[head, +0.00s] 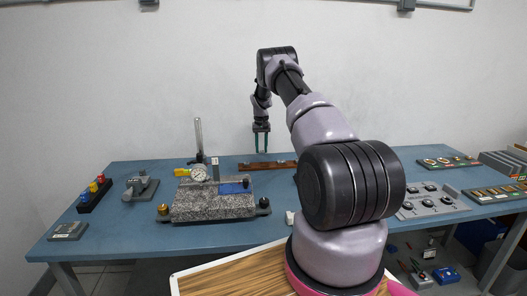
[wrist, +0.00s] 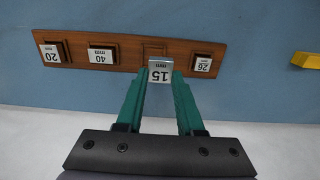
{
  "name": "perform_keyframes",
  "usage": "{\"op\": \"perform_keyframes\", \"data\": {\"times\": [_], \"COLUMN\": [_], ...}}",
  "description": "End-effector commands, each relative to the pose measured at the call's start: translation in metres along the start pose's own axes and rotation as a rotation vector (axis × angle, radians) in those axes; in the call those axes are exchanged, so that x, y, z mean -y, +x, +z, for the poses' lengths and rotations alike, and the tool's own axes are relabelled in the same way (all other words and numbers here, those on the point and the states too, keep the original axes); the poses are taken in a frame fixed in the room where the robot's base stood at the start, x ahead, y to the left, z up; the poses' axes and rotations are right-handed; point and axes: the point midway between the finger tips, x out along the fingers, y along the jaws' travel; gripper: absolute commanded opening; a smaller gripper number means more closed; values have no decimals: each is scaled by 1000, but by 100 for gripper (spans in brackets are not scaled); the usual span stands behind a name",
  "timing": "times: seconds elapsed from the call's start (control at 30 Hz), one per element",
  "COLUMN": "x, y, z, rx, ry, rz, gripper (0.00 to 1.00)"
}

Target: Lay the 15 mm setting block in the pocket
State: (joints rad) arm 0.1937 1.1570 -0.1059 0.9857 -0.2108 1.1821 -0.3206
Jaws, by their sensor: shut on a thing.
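My gripper (wrist: 160,82) has green fingers shut on the 15 mm setting block (wrist: 160,69), a small grey block with a white "15 mm" label that reads upside down in the wrist view. The block is between the fingertips, over the near edge of the wooden rack (wrist: 128,41). An empty pocket (wrist: 154,47) in the rack shows just beyond the block. I cannot tell how high the block is above the rack.
In the wrist view, the 20 block (wrist: 51,53) and 40 block (wrist: 102,55) sit left of the empty pocket, another labelled block (wrist: 203,63) right. A yellow object (wrist: 306,60) lies farther right. A granite plate (head: 205,206) with a dial gauge (head: 199,173) stands front left.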

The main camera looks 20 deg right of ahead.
Motion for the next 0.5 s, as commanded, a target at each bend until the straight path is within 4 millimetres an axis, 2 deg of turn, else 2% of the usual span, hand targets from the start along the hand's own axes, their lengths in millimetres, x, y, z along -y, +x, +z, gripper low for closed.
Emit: {"op": "perform_keyframes", "data": {"times": [0.13, 0.5], "x": [1, 1], "y": [2, 2], "z": [-8, -9], "rx": [-2, -2], "ry": [2, -2], "rz": [-1, -1], "gripper": [0, 0]}}
